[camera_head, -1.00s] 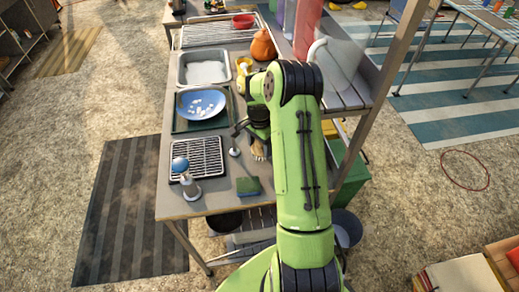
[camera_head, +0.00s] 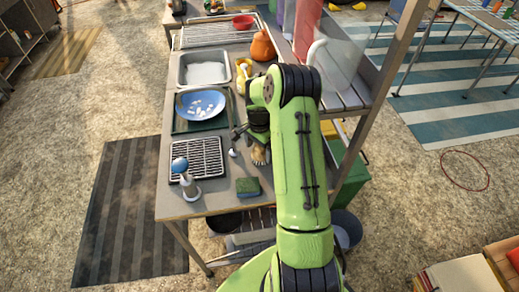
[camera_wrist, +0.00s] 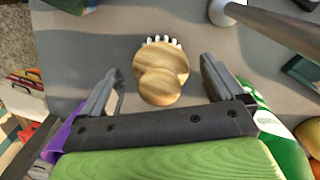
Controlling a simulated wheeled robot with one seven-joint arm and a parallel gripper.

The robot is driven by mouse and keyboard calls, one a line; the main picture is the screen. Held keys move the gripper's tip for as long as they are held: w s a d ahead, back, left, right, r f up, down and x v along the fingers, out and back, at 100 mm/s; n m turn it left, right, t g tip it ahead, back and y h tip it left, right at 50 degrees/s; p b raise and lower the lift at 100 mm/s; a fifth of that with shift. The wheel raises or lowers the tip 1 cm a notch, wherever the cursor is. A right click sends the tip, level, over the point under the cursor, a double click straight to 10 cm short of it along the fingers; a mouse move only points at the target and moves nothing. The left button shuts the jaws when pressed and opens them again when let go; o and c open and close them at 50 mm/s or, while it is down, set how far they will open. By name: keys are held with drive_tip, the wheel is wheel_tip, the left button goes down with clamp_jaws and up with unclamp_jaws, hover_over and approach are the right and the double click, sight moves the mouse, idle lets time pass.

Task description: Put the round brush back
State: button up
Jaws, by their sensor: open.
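The round brush (camera_wrist: 164,66) has a pale wooden body with a rounded knob, and white bristles show at its far edge in the wrist view. It rests on the grey worktop (camera_head: 215,201). My gripper (camera_wrist: 158,77) is open, with one finger on each side of the brush and a gap on both sides. In the head view the brush (camera_head: 260,155) is just below my dark gripper (camera_head: 248,131), partly hidden by my arm. A thin metal post with a round white foot (camera_wrist: 222,12) stands close by; its foot also shows in the head view (camera_head: 234,153).
A wooden post (camera_head: 385,95) rises right of my arm.

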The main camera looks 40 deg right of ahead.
wheel_tip(320, 180, up, 11)
drive_tip(key=shift+w+r+p, duration=0.1)
drive_tip(key=shift+w+p, duration=0.05)
drive_tip(key=shift+p, duration=0.3)
drive_tip(key=s+a+r+n+t+h, duration=0.1)
drive_tip(key=s+a+r+n, duration=0.3)
drive_tip(key=a+r, duration=0.3)
drive_tip(key=s+a+r+n+t+h, duration=0.1)
drive_tip(key=s+a+r+n+t, duration=0.1)
drive_tip(key=s+a+r+n, duration=0.45)
drive_tip(key=s+a+r+n+t+y, duration=0.1)
drive_tip(key=s+a+n, duration=0.2)
drive_tip(key=s, duration=0.4)
drive_tip(key=s+a+r+n+t+y, duration=0.1)
drive_tip(key=s+a+r+n+t, duration=0.1)
drive_tip(key=s, duration=0.5)
drive_tip(key=shift+a+n, duration=0.45)
drive_tip(key=shift+a, duration=0.5)
